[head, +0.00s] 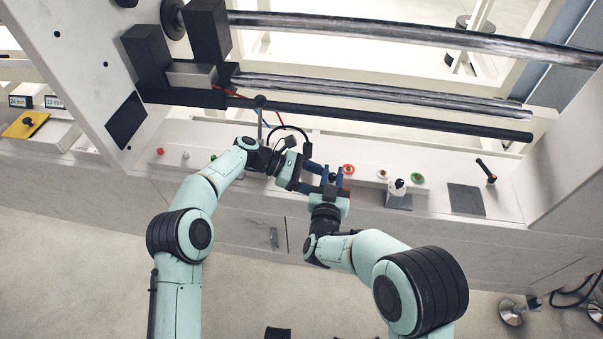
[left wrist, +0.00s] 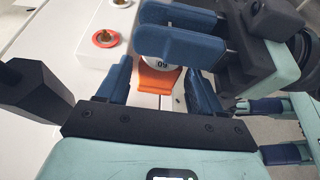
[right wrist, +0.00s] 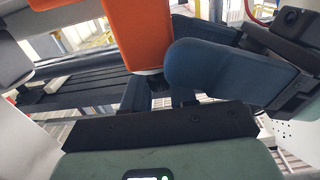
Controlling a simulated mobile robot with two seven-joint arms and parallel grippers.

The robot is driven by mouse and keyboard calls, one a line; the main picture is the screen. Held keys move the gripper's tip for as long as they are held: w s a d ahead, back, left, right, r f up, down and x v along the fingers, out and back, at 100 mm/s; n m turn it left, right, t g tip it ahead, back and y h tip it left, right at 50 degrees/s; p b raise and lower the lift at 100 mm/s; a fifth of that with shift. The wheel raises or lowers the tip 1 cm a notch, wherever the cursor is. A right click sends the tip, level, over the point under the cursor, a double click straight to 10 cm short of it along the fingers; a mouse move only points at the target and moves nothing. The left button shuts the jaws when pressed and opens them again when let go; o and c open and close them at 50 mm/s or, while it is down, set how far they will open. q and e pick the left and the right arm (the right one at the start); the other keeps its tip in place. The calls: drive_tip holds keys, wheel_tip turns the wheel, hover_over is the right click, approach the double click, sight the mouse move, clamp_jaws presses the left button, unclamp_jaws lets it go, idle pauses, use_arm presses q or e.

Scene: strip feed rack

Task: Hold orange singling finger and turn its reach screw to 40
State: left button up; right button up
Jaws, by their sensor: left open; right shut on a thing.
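The orange singling finger (left wrist: 158,82) shows in the left wrist view, with a white round dial (left wrist: 161,63) at its upper end; its digits look like 60 or 09, partly covered. The orange body also fills the top of the right wrist view (right wrist: 140,35). My right gripper (head: 332,176) is shut on the orange finger, its blue pads crossing above the dial in the left wrist view. My left gripper (head: 313,178) is open, its blue fingers on either side of the orange finger and apart from it.
Long metal rollers (head: 400,32) span behind. A thin post (head: 260,115) rises beside my left wrist.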

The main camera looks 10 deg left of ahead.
use_arm(q)
drive_tip(key=shift+x, duration=0.75)
drive_tip(key=c, duration=0.9)
use_arm(e)
drive_tip(key=o, duration=0.5)
drive_tip(key=shift+o, duration=0.2)
drive_tip(key=shift+s, duration=0.1)
drive_tip(key=shift+s+a, duration=0.1)
drive_tip(key=shift+s, duration=3.3)
